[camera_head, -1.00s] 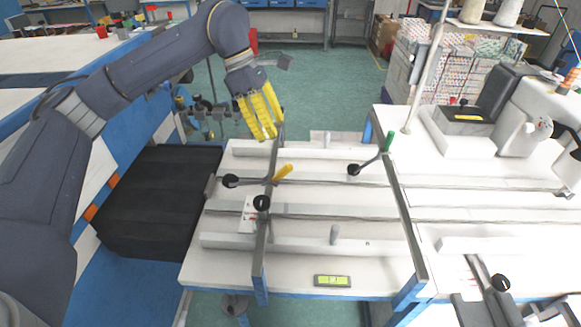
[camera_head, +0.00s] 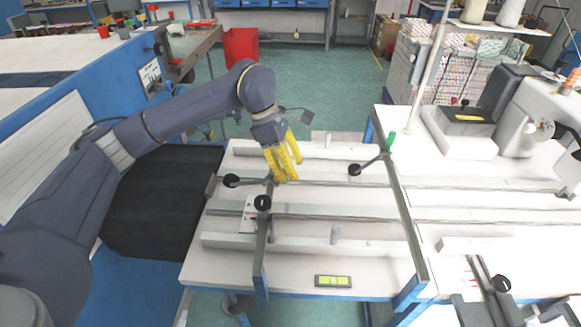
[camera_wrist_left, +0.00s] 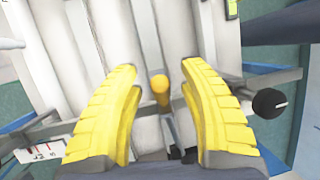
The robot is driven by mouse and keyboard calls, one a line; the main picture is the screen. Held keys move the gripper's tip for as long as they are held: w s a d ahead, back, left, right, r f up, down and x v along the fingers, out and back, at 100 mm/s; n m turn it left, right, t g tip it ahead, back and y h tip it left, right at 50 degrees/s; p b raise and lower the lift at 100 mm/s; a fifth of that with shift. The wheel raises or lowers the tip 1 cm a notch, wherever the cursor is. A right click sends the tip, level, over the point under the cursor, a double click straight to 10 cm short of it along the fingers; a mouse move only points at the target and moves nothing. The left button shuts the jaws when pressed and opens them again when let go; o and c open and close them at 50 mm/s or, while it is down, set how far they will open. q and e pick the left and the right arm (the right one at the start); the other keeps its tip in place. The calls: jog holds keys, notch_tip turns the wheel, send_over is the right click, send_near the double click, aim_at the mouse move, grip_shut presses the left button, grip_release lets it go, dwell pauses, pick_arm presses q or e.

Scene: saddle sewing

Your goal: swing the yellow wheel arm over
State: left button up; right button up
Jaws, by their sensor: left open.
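My left gripper (camera_head: 286,170) has yellow fingers and is over the left side of the white table, above the near-left clamp rail. In the left wrist view its open fingers (camera_wrist_left: 165,110) stand on either side of the yellow-tipped handle of the wheel arm (camera_wrist_left: 160,88), with a gap on both sides. In the head view the fingers hide that yellow handle. The arm's black wheel (camera_head: 232,180) shows left of the gripper in the head view, and a black knob (camera_wrist_left: 269,103) shows at the right in the wrist view. My right gripper is not in view.
A green-handled arm (camera_head: 389,141) with a black wheel (camera_head: 354,169) stands on the right rail. A black knob (camera_head: 262,203) sits on the left rail. A small green display (camera_head: 333,281) is at the table's front. A sewing machine (camera_head: 530,115) stands at the right.

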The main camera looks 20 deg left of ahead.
pick_arm(q)
jog(key=shift+c, duration=0.4)
grip_shut()
